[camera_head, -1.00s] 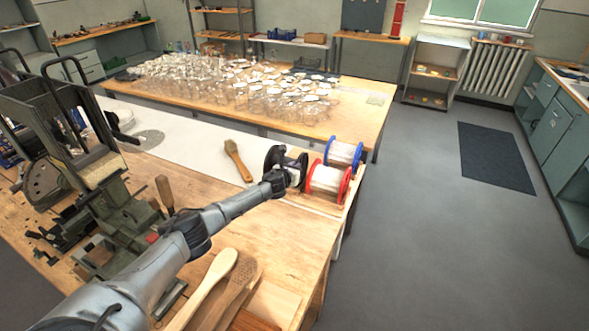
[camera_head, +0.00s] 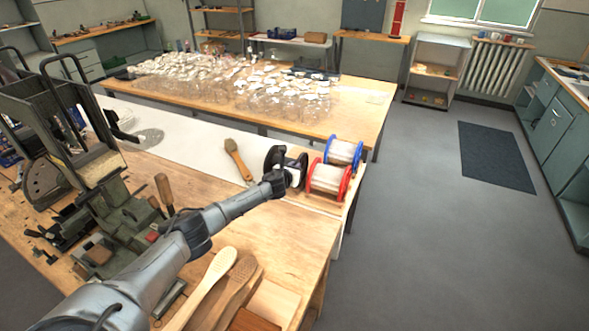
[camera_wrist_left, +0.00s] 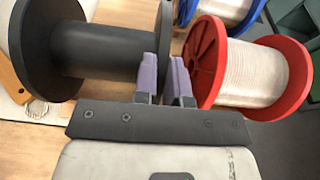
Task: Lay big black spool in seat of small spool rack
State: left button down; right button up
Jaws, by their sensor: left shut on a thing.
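The big black spool (camera_head: 294,176) is at the right end of the workbench, beside a red-flanged spool (camera_head: 327,181) and a blue-flanged spool (camera_head: 344,152). My left gripper (camera_head: 280,180) reaches it from the left. In the left wrist view, the purple fingers of my left gripper (camera_wrist_left: 165,82) straddle the right flange of the black spool (camera_wrist_left: 100,50) and are shut on it. The red spool (camera_wrist_left: 245,75) is close to the right of the fingers. The seat of the small rack cannot be made out. My right gripper is not in view.
A wooden brush (camera_head: 237,158) lies on the white strip (camera_head: 190,140) left of the spools. A tufting machine (camera_head: 110,190) stands at the bench's left. Wooden brush backs (camera_head: 205,285) lie at the front. Floor (camera_head: 430,230) is clear right of the bench.

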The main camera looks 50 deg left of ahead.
pick_arm(q)
jog(key=shift+f, duration=0.15)
jog(key=c, duration=1.2)
grip_release()
jog(key=shift+w, duration=0.1)
jog(key=shift+o, duration=0.6)
jog(key=shift+f, duration=0.2)
jog(key=o, duration=0.4)
jog(key=shift+r, duration=0.1)
jog(key=shift+r, duration=0.1)
jog(key=shift+r+p, duration=0.7)
jog(key=shift+r, duration=0.05)
jog(key=shift+r+p, duration=2.75)
jog(key=shift+p, duration=0.1)
